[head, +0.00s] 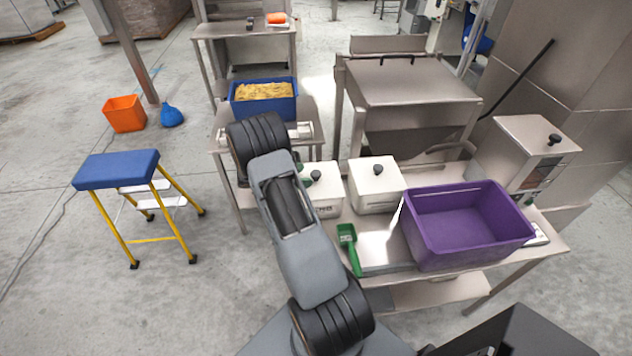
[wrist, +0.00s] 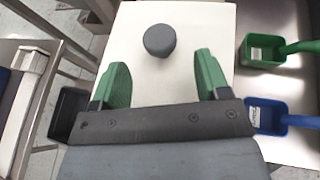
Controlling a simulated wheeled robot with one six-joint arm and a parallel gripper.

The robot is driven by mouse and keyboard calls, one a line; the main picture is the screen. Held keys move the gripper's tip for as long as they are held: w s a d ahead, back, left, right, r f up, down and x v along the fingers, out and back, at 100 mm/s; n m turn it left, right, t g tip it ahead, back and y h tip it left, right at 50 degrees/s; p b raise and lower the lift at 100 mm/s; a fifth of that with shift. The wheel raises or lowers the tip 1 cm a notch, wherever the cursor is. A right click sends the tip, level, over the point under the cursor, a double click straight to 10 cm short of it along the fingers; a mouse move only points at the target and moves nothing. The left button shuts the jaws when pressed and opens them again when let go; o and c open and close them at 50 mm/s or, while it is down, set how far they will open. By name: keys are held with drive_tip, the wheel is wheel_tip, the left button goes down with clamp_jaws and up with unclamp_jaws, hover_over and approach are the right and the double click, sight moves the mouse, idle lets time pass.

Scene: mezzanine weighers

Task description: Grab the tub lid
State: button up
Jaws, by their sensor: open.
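A pale, flat tub lid (wrist: 190,20) with a round dark grey knob (wrist: 160,40) fills the middle of the wrist view. It looks like the left of two white lidded tubs (head: 328,190) in the head view, partly hidden by my arm. My gripper (wrist: 163,75) is open, its two green fingers apart and empty. In the wrist view the knob shows beyond the fingertips, roughly centred between them. I cannot tell how high the fingers are above the lid. In the head view my arm hides most of the gripper.
A second white tub (head: 375,186) stands close to the right. A green scoop (wrist: 264,50) and a blue scoop (wrist: 268,115) lie beside the lid. A purple crate (head: 465,240) takes up the bench's right. A blue bin (head: 264,106) of yellow stuff stands behind.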

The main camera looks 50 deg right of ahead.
sight(313, 173)
drive_tip(key=shift+x, duration=2.25)
drive_tip(key=shift+r, duration=0.15)
drive_tip(key=shift+c, duration=0.3)
drive_tip(key=c, duration=1)
drive_tip(key=shift+r, duration=0.15)
